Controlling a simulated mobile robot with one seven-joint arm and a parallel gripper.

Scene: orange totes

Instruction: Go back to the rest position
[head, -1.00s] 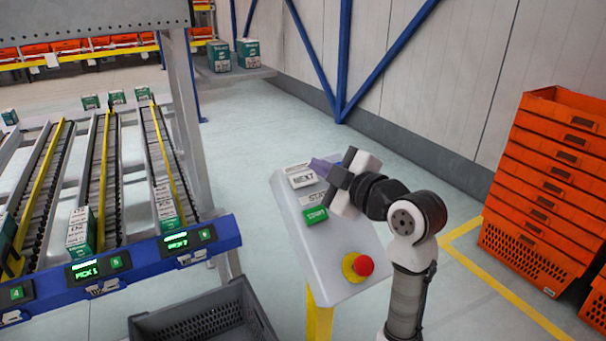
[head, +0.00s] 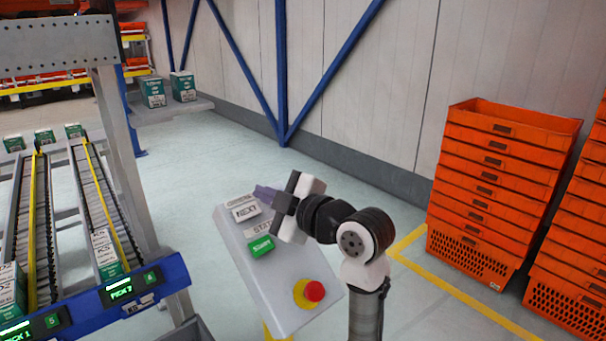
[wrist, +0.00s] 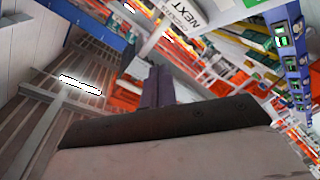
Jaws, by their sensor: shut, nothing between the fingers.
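My gripper (head: 265,193) is shut and empty, its purple-grey fingers just over the upper part of the grey control panel (head: 283,289). I cannot tell whether the fingertips touch the panel. In the wrist view, the closed fingers (wrist: 157,88) point away from the dark palm, and the NEXT label (wrist: 196,12) shows beyond them. On the panel, the white NEXT button (head: 245,210) lies just left of the fingers. A green START button (head: 261,246) and a red emergency knob (head: 314,291) on a yellow base sit lower down. My wrist partly hides the white STAY-like label.
At left, sloped roller lanes (head: 100,215) hold green-white boxes above a blue rail (head: 160,283) with lit displays. Stacked orange totes (head: 500,185) stand at right. Open floor (head: 190,165) lies behind the panel, up to the wall with blue beams (head: 281,70).

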